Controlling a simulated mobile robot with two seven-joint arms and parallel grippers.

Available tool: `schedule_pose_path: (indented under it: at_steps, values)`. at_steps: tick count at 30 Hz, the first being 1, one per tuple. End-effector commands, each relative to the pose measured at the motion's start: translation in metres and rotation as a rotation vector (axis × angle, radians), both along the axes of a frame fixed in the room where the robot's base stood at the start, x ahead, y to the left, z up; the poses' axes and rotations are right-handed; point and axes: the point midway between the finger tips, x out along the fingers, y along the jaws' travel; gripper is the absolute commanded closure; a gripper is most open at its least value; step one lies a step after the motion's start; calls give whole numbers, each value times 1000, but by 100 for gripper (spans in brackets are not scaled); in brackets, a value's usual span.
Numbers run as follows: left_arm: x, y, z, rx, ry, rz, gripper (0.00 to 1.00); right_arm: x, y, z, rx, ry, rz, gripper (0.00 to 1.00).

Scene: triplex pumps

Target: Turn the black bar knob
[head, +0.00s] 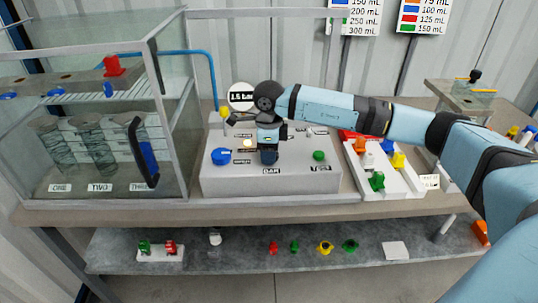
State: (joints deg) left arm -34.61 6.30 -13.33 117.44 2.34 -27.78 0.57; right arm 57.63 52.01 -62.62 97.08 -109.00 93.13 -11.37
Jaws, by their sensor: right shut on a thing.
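The grey control panel (212,184) stands on the workbench. My right arm reaches in from the right, and my right gripper (269,156) points down at the panel's front middle, just above the "BAR" label. It is shut on the black bar knob, which the gripper mostly hides, so its angle cannot be told. My left gripper is not in view.
A blue knob (221,156) and a green knob (319,155) flank the gripper on the panel. A round gauge (241,97) stands behind. A glass cabinet (92,150) is at left, a white tray (402,190) with coloured parts at right. A shelf (210,262) lies below.

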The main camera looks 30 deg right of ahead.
Motion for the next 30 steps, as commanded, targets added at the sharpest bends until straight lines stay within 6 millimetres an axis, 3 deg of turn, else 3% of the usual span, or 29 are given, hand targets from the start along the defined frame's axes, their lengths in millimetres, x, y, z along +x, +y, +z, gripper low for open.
schedule_pose_path:
  at_steps: [30]
  values:
    - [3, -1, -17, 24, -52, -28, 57, -3, 0, 1, 0, -4, 888, 78]
